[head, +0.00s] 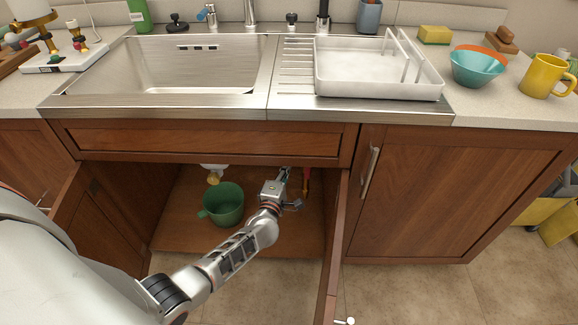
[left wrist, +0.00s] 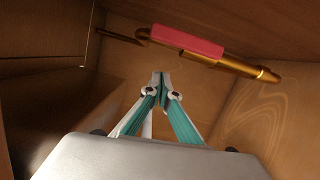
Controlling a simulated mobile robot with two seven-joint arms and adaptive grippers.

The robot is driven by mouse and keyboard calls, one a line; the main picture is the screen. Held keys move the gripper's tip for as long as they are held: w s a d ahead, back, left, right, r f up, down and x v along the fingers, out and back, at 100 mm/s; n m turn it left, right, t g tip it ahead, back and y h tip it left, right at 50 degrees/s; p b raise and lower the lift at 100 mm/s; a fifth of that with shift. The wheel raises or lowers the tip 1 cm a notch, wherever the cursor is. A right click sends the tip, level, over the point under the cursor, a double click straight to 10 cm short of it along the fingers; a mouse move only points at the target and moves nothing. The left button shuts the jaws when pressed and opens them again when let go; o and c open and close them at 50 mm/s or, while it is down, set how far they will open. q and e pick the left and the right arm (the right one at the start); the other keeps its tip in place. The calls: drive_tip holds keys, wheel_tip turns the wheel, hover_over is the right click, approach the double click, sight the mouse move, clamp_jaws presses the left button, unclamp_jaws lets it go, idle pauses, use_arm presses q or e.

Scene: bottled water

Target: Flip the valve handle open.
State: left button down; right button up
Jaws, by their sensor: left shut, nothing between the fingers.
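The valve has a red handle (left wrist: 188,41) and a brass pipe (left wrist: 250,68). In the left wrist view it runs across the upper part, and the handle looks roughly in line with the pipe. In the head view the red handle (head: 306,180) is a small upright strip inside the open cabinet under the sink. My left gripper (left wrist: 161,76) is shut and empty, with its tips just below the handle in the wrist view. In the head view the left gripper (head: 285,172) is left of the handle. I cannot tell whether it touches. My right gripper is not in view.
A green bucket-like cup (head: 222,205) stands on the cabinet floor (head: 180,235), left of my arm. A white and brass drain fitting (head: 213,175) hangs above it. Open cabinet doors stand at the left (head: 95,215) and right (head: 335,240). The sink counter (head: 262,105) is overhead.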

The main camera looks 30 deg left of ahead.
use_arm(q)
drive_tip(key=p+v, duration=0.2)
drive_tip(key=v, duration=0.8)
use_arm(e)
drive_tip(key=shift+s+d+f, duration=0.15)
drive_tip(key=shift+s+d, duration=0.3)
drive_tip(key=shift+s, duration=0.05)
use_arm(q)
drive_tip(key=shift+r, duration=0.1)
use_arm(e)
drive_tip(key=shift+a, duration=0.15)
